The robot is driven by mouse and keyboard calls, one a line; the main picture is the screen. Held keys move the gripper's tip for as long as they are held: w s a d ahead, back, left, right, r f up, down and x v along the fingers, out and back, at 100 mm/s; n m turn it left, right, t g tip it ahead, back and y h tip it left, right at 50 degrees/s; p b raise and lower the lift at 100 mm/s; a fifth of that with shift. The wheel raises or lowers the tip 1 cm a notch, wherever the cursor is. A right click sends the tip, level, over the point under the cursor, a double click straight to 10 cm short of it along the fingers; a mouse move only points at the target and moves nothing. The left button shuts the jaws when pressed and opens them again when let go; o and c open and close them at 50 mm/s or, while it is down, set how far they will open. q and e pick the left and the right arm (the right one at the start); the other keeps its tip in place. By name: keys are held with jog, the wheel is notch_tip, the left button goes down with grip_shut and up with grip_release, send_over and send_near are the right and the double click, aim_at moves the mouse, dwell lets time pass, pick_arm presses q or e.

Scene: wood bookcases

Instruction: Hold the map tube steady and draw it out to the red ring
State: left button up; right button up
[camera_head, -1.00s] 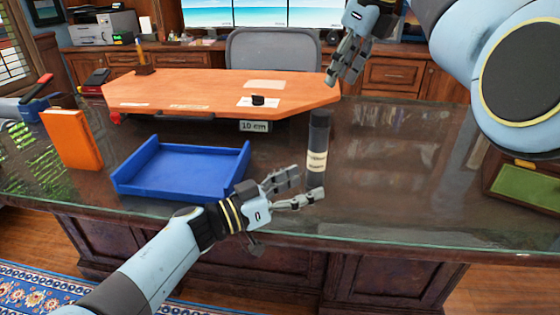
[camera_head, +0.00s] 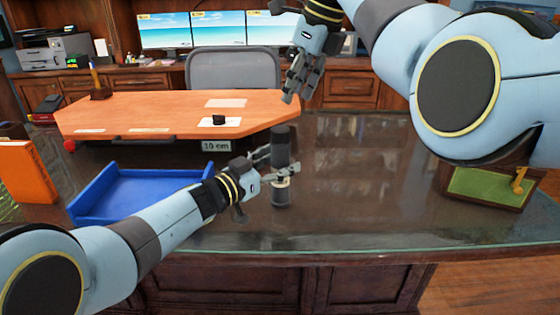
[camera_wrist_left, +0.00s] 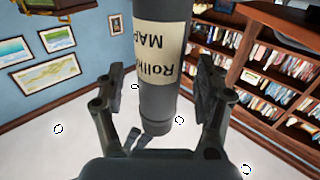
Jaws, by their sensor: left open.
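The map tube (camera_head: 281,146) is a dark grey cylinder standing upright on the desk, right of the blue tray. Its cream label with partly readable text shows upside down in the left wrist view (camera_wrist_left: 160,45). My left gripper (camera_head: 284,174) is at the label's height in the head view. In the left wrist view its open fingers (camera_wrist_left: 160,95) stand on either side of the tube, with gaps visible. My right gripper (camera_head: 294,98) hangs above and beyond the tube, apart from it; its finger opening is unclear. No red ring shows on the tube.
The blue tray (camera_head: 110,210) lies left of the tube, partly behind my left arm. An orange raised board (camera_head: 150,108) with a "10 cm" tag (camera_head: 216,146) stands behind. An orange book (camera_head: 27,172) is far left.

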pick_arm(q)
jog(key=shift+w+d, duration=0.3)
jog(key=shift+d, duration=0.05)
